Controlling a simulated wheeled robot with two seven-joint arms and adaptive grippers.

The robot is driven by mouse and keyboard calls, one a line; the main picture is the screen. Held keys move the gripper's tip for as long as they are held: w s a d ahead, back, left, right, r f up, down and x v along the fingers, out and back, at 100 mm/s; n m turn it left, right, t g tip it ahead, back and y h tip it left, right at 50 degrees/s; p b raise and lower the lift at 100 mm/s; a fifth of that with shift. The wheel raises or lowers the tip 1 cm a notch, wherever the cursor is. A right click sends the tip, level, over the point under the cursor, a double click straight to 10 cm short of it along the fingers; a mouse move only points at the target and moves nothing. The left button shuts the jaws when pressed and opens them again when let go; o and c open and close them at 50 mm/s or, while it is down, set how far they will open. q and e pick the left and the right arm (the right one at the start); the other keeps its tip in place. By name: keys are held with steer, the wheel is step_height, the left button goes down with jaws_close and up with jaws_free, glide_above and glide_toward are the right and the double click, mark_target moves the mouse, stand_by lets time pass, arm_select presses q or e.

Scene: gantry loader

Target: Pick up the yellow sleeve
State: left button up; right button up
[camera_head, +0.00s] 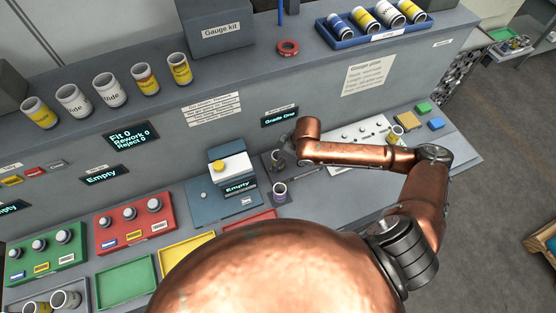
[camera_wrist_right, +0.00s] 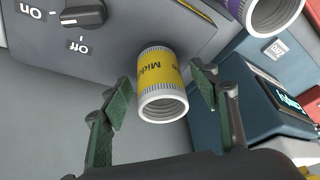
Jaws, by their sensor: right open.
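In the right wrist view a yellow sleeve (camera_wrist_right: 158,72) with a white ribbed rim and dark lettering lies between the spread green-padded fingers of my right gripper (camera_wrist_right: 160,80). A gap shows on each side of it, so the gripper is open and not closed on it. In the head view my right gripper (camera_head: 277,160) points down at the bench left of the arm, and I cannot make out this sleeve there. My left gripper is in neither view.
A purple-banded sleeve (camera_head: 280,188) stands close in front of the gripper. Several sleeves stand on the shelf and in a blue tray (camera_head: 375,37).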

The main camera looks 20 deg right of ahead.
steer(key=shift+c, duration=0.7)
jaws_close()
steer(key=shift+r, duration=0.15)
steer(key=shift+r, duration=0.7)
steer(key=s+r+p, duration=1.1)
steer(key=s+p, duration=0.2)
steer(key=s, duration=0.1)
steer(key=shift+r, duration=0.2)
